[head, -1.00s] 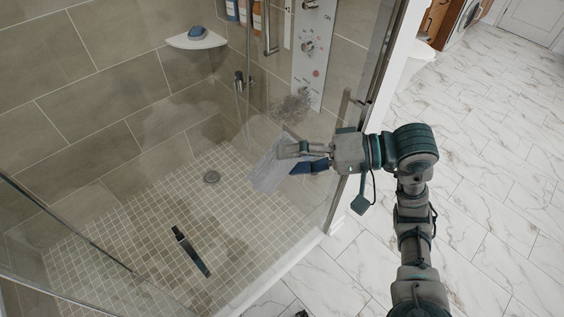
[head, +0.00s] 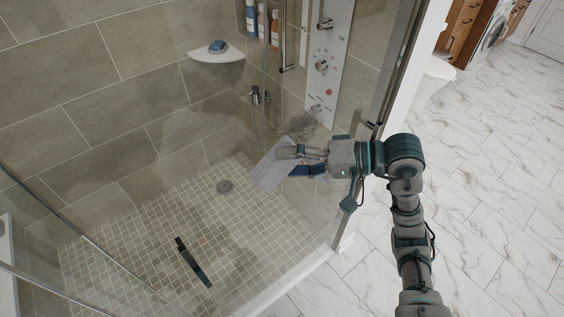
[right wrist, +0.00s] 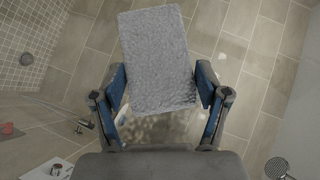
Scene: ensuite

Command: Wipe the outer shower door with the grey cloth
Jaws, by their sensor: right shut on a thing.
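The grey cloth (head: 271,168) is held in my right gripper (head: 303,160), at the clear glass of the shower door (head: 352,190). In the right wrist view the cloth (right wrist: 158,60) spreads flat and upright between the two fingers of the gripper (right wrist: 163,95). A dark, speckled smudge (head: 308,128) shows on the glass just above the cloth and gripper. I cannot tell whether the cloth touches the glass. My left gripper is out of view.
Behind the glass are a corner shelf (head: 216,54) with a blue item, several bottles (head: 262,25) and a shower panel (head: 328,70). A dark bar (head: 193,262) shows low in front of the tiled floor. Open marble floor (head: 480,220) lies at right.

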